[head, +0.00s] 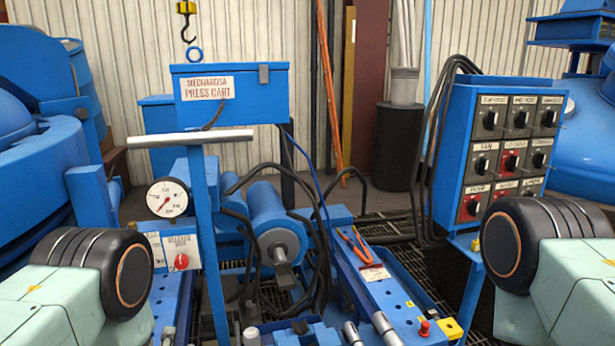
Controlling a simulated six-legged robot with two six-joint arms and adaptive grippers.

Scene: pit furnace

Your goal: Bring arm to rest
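Neither of my grippers is in the head view. Pale green body parts with black ribbed round joints show at the lower left and lower right; these look like mine, and no gripper fingers show on them. A blue box with a "press cart" sign (207,88) stands behind the bar. A round dial gauge (167,197) and a red knob (181,261) are at the cart's left.
A blue control panel (456,165) with several knobs stands at the right. A blue cylinder (278,225) and black hoses fill the middle. Orange-handled pliers (355,246) lie on a blue beam (377,280). A dark drum (398,146) stands behind.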

